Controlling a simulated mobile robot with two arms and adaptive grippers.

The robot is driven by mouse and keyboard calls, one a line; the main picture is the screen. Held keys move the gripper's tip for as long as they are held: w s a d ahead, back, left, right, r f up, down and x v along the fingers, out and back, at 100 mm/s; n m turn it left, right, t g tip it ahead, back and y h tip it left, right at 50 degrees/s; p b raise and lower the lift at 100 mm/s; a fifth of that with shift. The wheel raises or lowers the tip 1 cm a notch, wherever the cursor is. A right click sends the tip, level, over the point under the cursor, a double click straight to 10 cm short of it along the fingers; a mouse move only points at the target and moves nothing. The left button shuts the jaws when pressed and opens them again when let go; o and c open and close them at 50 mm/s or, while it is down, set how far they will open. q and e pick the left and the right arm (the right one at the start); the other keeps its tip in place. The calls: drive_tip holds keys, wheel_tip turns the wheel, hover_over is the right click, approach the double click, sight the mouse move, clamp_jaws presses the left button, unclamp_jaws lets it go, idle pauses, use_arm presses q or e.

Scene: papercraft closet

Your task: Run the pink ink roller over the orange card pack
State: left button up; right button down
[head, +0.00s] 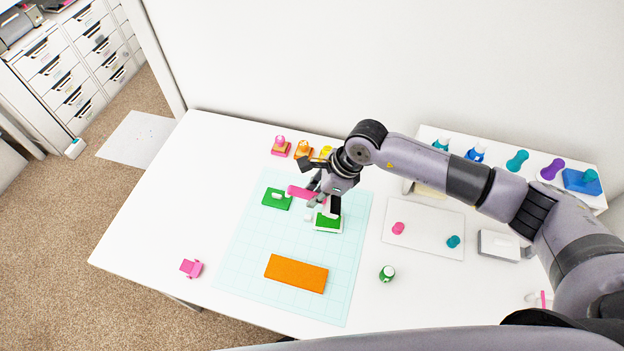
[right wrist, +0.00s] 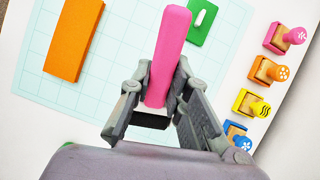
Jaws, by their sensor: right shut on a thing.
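The orange card pack (head: 296,273) lies flat on the light blue gridded mat (head: 246,245), near its front. The right wrist view also shows the pack (right wrist: 77,40) at upper left. My right gripper (head: 318,193) is shut on the pink ink roller (head: 300,192) and holds it over the back part of the mat, behind the pack and apart from it. In the right wrist view the roller's long pink handle (right wrist: 167,52) rises from between the fingers (right wrist: 158,88). The roller's working end is mostly hidden by the gripper. My left gripper is out of view.
Several stamps (head: 281,146) line the back edge. A pink block (head: 191,268) is at front left, a green bottle (head: 387,273) right of the mat. A white board (head: 424,246) with two small pieces lies further right.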

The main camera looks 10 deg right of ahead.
drive_tip(key=shift+w+a+f+m, duration=0.1)
drive_tip(key=shift+w+a+m, duration=0.1)
drive_tip(key=shift+a+m, duration=0.25)
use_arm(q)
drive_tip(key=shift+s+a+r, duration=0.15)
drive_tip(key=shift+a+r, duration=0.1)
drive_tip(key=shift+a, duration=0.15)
use_arm(e)
drive_tip(key=shift+d, duration=0.15)
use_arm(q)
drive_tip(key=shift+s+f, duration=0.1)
use_arm(e)
drive_tip(key=shift+f, duration=0.1)
wheel_tip(320, 180, down, 5)
drive_tip(key=b, duration=0.4)
drive_tip(key=shift+r+b, duration=0.2)
drive_tip(key=shift+b, duration=0.2)
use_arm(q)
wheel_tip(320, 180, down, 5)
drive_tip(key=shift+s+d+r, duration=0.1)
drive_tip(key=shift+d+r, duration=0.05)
use_arm(e)
drive_tip(key=shift+r, duration=0.1)
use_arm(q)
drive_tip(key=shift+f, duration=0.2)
use_arm(e)
drive_tip(key=shift+f, duration=0.2)
